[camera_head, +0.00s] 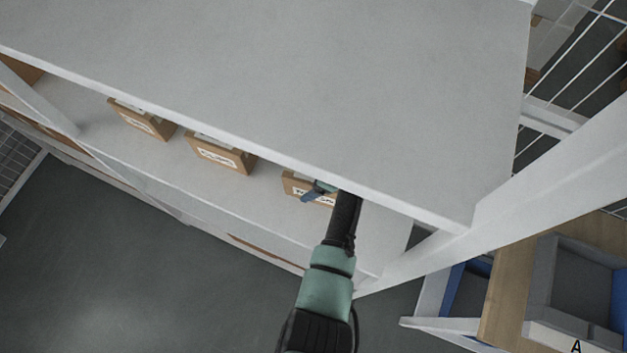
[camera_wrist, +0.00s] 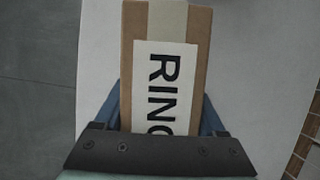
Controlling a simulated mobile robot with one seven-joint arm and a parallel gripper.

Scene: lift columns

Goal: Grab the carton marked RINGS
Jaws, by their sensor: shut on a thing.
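A brown carton (camera_wrist: 199,50) with a white label reading "RING", the rest hidden by my gripper, fills the middle of the wrist view. Pale tape runs over its top end. My gripper (camera_wrist: 160,122) has a blue finger on each side of the carton and is shut on it. In the head view the carton (camera_head: 291,184) is on the right part of the shelf below the top board, partly covered by my gripper (camera_head: 318,190). I cannot tell whether the carton touches the shelf.
Two more labelled cartons, a middle one (camera_head: 219,153) and a left one (camera_head: 140,119), stand on the same white shelf (camera_head: 270,215). The wide grey top board (camera_head: 300,80) overhangs them. A white post (camera_head: 560,180) rises at right. A wooden table (camera_head: 510,290) holds a grey bin.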

